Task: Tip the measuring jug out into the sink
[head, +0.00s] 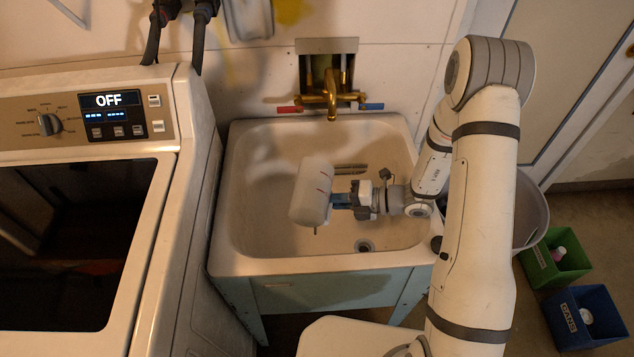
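The measuring jug (311,190) is a whitish, translucent vessel with red marks on its side. It is above the basin of the white sink (262,262), left of my gripper, and leans a little. Its mouth does not show clearly, so I cannot tell how far it is tipped or what is inside. A small dark bit shows just under its lower end. My gripper (338,201) reaches in from the right, with its fingers shut on the jug's right side, where a handle would be hidden by the fingers.
A brass tap (331,95) with red and blue handles is at the sink's back. The drain (364,245) is near the front. A washing machine (190,200) stands close on the left. A grey bin (530,210), green box (555,258) and blue box (585,320) are right.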

